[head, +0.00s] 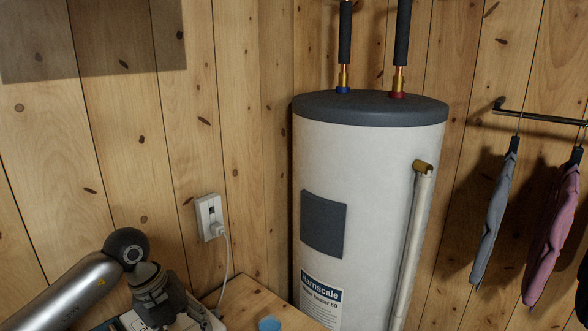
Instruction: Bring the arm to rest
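My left arm comes in from the lower left, and its dark grey wrist and gripper (178,312) are low in the picture, above the wooden surface at the bottom edge. The gripper points down and away from the camera. Its fingertips are not clearly seen, so I cannot tell whether it is open or shut or holds anything. A whitish object with dark markings (133,321) shows partly beside the gripper, cut off by the bottom edge. My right gripper is not in view.
A wooden surface (248,297) carries a blue cup-like object (269,324). A white water heater (367,180) stands behind it. A wall outlet (209,213) has a plugged-in cord (229,262).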

